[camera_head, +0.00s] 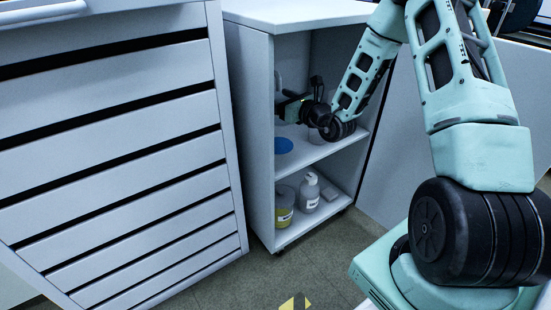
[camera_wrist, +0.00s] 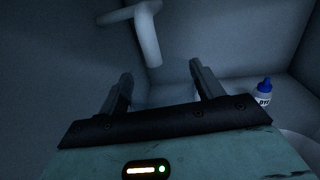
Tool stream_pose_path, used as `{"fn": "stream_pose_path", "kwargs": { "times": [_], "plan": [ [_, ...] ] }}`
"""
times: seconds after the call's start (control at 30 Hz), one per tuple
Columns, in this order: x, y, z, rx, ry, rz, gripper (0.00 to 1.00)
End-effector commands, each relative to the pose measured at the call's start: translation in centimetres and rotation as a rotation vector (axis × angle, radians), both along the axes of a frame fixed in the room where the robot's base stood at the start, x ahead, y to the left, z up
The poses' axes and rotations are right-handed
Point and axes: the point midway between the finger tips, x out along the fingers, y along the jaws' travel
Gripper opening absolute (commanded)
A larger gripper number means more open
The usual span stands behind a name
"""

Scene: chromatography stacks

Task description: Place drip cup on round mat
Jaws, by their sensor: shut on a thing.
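The round mat (camera_head: 284,145) is a flat blue disc on the upper shelf of the open cabinet. My gripper (camera_head: 281,104) is inside the cabinet above the mat, reaching in from the right. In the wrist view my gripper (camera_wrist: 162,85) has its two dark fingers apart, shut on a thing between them. Only a faint pale area shows there, consistent with a clear drip cup; its outline is too dark to make out. The mat does not show in the wrist view.
A grey bent spout (camera_wrist: 148,35) hangs from the wall beyond the fingers. A blue-capped bottle (camera_wrist: 264,92) stands at right. A clear vessel (camera_head: 315,136) is partly behind my wrist. The lower shelf holds a yellow-filled container (camera_head: 284,216) and white bottle (camera_head: 309,196).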

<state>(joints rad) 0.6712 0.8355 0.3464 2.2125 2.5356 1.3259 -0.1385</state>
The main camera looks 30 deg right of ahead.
Motion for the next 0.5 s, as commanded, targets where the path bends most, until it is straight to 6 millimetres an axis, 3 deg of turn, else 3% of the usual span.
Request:
{"fn": "stream_pose_path", "kwargs": {
  "times": [0.27, 0.5],
  "plan": [
    [0.6, -0.1, -0.4, 0.001, 0.002, -0.01, 0.44],
    [0.6, -0.1, -4.8, 0.001, 0.003, -0.009, 0.44]
  ]
}}
